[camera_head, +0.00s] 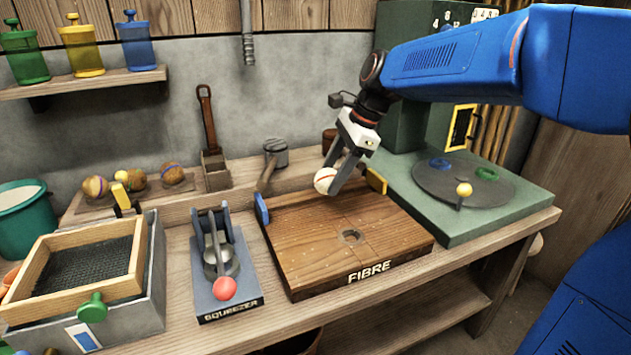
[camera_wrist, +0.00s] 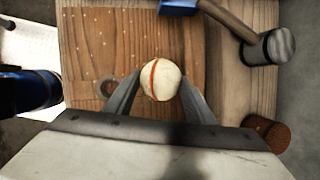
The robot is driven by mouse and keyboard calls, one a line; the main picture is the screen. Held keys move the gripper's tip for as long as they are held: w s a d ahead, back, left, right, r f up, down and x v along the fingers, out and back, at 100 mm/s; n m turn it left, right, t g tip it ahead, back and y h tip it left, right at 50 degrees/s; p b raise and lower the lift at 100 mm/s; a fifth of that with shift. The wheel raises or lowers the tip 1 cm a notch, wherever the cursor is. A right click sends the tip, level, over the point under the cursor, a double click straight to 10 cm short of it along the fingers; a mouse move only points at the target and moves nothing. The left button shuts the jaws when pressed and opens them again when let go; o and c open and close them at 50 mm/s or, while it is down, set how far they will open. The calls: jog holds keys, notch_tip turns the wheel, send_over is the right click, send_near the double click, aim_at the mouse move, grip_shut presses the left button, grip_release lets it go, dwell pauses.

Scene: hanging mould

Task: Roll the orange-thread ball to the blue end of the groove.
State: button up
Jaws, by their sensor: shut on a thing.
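The orange-thread ball (camera_head: 325,181) is cream-coloured with one orange line around it. My gripper (camera_head: 332,178) is shut on it, one finger on each side, at the back of the wooden FIBRE board (camera_head: 325,240). The ball also shows between the fingers in the wrist view (camera_wrist: 161,80). I cannot tell whether it touches the board. A blue block (camera_head: 261,208) marks the board's back left end and shows at the top of the wrist view (camera_wrist: 178,7). A yellow block (camera_head: 376,181) marks the back right end. The groove itself is not clearly visible.
A mallet (camera_head: 274,158) lies behind the board, near the blue block. The squeezer (camera_head: 225,265) stands left of the board. A green base with a turntable (camera_head: 463,185) stands right. The board has a ringed hole (camera_head: 351,236); its top is otherwise clear.

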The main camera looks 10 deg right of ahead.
jog(key=shift+w+d+r, duration=0.1)
jog(key=shift+d+r, duration=0.1)
jog(key=shift+d, duration=0.2)
jog(key=w+d, duration=0.5)
jog(key=w, duration=0.3)
jog(key=shift+w+f, duration=0.1)
jog(key=shift+f, duration=3.6)
jog(key=shift+f, duration=0.15)
jog(key=o, duration=1.3)
jog(key=v, duration=1.7)
